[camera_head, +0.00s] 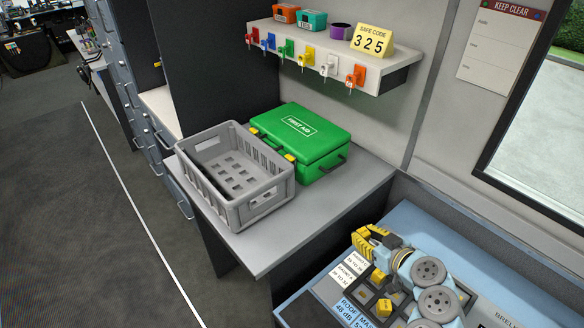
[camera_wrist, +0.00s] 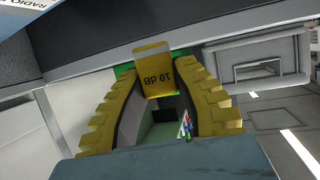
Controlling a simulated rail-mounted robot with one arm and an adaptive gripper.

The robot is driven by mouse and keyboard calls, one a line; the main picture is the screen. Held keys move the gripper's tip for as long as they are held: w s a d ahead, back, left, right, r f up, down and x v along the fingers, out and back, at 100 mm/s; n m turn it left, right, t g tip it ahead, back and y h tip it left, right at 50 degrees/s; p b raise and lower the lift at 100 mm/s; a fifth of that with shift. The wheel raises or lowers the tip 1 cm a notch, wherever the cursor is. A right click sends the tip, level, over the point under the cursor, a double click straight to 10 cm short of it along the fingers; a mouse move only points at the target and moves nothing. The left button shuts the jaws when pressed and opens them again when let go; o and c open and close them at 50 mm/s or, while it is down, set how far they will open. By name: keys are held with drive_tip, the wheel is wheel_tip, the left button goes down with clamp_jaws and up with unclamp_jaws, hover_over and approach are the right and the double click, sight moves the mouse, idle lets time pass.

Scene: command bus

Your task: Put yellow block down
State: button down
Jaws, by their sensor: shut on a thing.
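A yellow block (camera_wrist: 155,72) marked "10 dB" sits between the tips of my gripper (camera_wrist: 157,85) in the wrist view. My gripper is shut on it. In the head view my gripper (camera_head: 366,243) is raised over the left part of the blue console (camera_head: 405,222), and the held block is hard to tell from the yellow fingers. Below it, a dark grid of slots (camera_head: 367,295) holds other yellow blocks, one of them at the front (camera_head: 383,307). My arm covers part of the grid.
An empty grey crate (camera_head: 262,212) and a green first aid case (camera_head: 318,155) stand on the grey table (camera_head: 262,250) left of the console. A wall shelf (camera_head: 385,80) with several keys hangs above. White labels (camera_head: 352,270) and a blue card (camera_head: 352,308) lie beside the slots.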

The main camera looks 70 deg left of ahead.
drive_tip(key=s+a+r+n+g, duration=0.1)
drive_tip(key=s+a+n+g, duration=0.15)
drive_tip(key=s, duration=0.25)
drive_tip(key=p, duration=0.3)
approach(299, 203)
drive_tip(key=shift+h, duration=0.4)
drive_tip(key=a, duration=0.3)
drive_tip(key=s+a, duration=0.1)
drive_tip(key=a, duration=0.1)
drive_tip(key=shift+s+r, duration=0.1)
drive_tip(key=shift+r, duration=0.25)
drive_tip(key=shift+s+a+p, duration=0.2)
drive_tip(key=shift+a, duration=0.5)
drive_tip(key=shift+s+a+p, duration=0.2)
drive_tip(key=shift+a, duration=0.5)
drive_tip(key=shift+s+a+p, duration=0.2)
drive_tip(key=shift+s+a, duration=0.05)
drive_tip(key=shift+a, duration=0.45)
drive_tip(key=shift+p, duration=0.35)
drive_tip(key=shift+f, duration=0.2)
drive_tip(key=shift+f+b, duration=0.2)
drive_tip(key=shift+b, duration=0.15)
drive_tip(key=c, duration=1)
unclamp_jaws()
drive_tip(key=shift+r, duration=0.1)
drive_tip(key=shift+o, duration=0.2)
